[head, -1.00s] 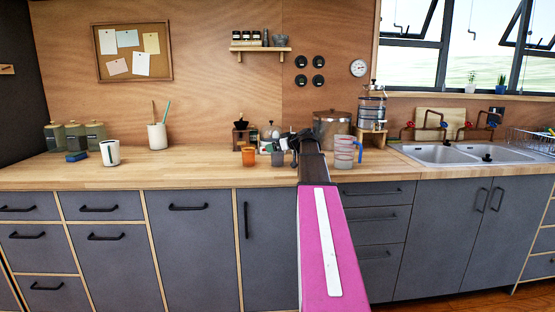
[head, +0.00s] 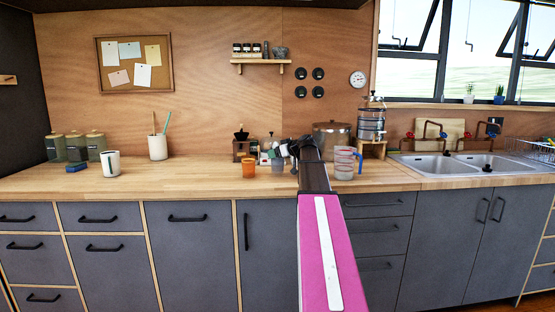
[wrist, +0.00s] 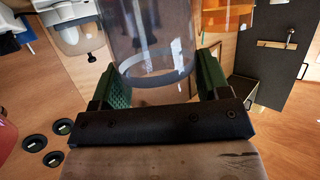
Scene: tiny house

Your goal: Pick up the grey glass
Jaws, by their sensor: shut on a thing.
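The grey glass (wrist: 150,38), clear grey with a thicker rounded end, stands between the green pads of my gripper (wrist: 163,82) in the wrist view. My gripper is shut on it. In the head view the glass (head: 278,166) shows just left of my arm, beside the orange cup. My gripper (head: 284,151) is dark there and partly hides things behind it; its fingers are hard to make out at this size. I cannot tell for sure whether the glass touches the counter.
An orange cup (head: 249,168) is close on the left, with a coffee grinder (head: 241,149) behind. A measuring jug (head: 344,163) stands right of my arm, near a large pot (head: 331,138). A white mug (head: 110,164) is far left. The counter between mug and orange cup is clear.

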